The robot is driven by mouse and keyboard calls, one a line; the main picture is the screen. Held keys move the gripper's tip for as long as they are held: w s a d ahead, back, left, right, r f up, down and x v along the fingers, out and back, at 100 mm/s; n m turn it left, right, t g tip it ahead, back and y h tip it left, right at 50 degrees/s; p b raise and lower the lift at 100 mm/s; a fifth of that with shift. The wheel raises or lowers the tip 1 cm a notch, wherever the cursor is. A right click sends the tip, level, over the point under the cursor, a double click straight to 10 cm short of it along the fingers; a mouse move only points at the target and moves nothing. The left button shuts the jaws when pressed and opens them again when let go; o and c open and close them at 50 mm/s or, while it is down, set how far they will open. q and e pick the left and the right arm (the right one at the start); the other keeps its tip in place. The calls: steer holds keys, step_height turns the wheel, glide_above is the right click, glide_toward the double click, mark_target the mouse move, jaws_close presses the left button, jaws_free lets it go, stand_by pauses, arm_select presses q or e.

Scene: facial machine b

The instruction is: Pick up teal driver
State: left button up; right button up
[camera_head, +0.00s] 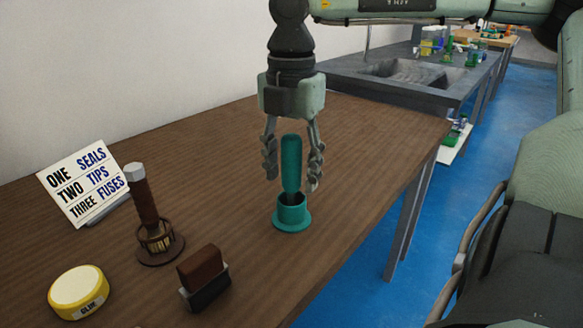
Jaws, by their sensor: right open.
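The teal driver (291,164) stands upright in a teal round holder (292,218) on the brown wooden table. Its handle rises above the holder; its lower end is hidden inside. My right gripper (293,178) points straight down from above, with its fingers open on either side of the driver's handle. I see a gap between the fingers and the handle, and cannot tell whether any finger touches it. My left gripper is not in view.
On the wooden table (370,137) stand a sign (83,182), a brown-handled tool in a round stand (146,195), a dark brown block-shaped item (204,275) and a yellow tin (78,290). Behind is a grey sink counter (345,82). The table right of the holder is clear.

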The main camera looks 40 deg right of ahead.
steer(key=shift+c, duration=0.3)
jaws_close()
step_height(320, 180, up, 18)
stand_by(0.5)
steer(key=c, duration=0.7)
jaws_free()
jaws_close()
